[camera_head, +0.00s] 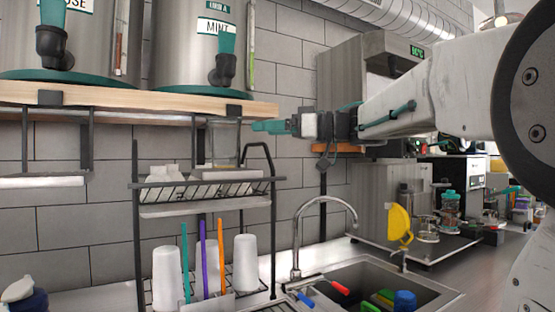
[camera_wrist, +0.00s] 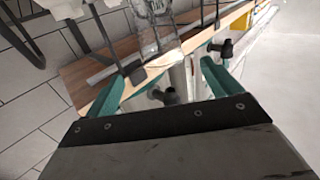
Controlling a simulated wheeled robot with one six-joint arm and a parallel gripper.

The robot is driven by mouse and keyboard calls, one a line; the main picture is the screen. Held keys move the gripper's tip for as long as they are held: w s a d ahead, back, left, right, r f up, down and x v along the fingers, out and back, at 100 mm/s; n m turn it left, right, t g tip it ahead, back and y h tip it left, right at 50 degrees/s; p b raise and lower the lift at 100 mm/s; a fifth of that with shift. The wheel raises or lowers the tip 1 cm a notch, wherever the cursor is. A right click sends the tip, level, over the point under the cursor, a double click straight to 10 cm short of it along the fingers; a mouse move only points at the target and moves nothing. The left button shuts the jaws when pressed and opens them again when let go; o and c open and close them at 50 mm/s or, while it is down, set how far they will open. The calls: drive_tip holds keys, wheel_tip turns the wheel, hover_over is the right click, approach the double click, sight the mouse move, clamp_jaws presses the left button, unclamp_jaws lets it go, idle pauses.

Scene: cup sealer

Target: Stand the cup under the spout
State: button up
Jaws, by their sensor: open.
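A clear cup (camera_head: 224,145) stands upright on the upper tier of a black wire rack in the head view. In the picture it lies below the black spout (camera_head: 222,72) of the MINT dispenser, with the shelf edge between them; the depth is unclear. A second black spout (camera_head: 54,46) is on the dispenser to the left. My gripper (camera_head: 268,126) is open, its teal fingers just right of the cup's rim and apparently apart from it. In the wrist view my fingers (camera_wrist: 163,70) are spread; a clear glassy shape (camera_wrist: 152,32) shows beyond them, and I cannot tell whether it is the cup.
The wooden shelf (camera_head: 120,97) carries the steel dispensers. The black rack (camera_head: 273,232) holds white cups and coloured sticks below. A tap (camera_head: 297,235) and sink (camera_head: 440,294) lie to the right. A steel machine (camera_head: 376,181) stands behind my arm.

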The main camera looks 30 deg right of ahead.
drive_tip(key=shift+r, duration=0.1)
drive_tip(key=s+d+f+m+h, duration=0.35)
drive_tip(key=f+m+h, duration=0.25)
drive_tip(key=f+h, duration=0.3)
drive_tip(key=s+d+f+m+h, duration=0.2)
drive_tip(key=s+f+m+h, duration=0.2)
drive_tip(key=f+m+h, duration=0.4)
drive_tip(key=s+a+f+n+g+y, duration=0.2)
drive_tip(key=s+a+f+g, duration=0.3)
drive_tip(key=s+f, duration=0.5)
drive_tip(key=s+a+f+n+g+y, duration=0.2)
drive_tip(key=s+a+f+g, duration=0.3)
drive_tip(key=s+f, duration=0.6)
drive_tip(key=shift+s+a+n+g, duration=0.4)
drive_tip(key=shift+s+n+g, duration=0.15)
drive_tip(key=shift+g, duration=0.25)
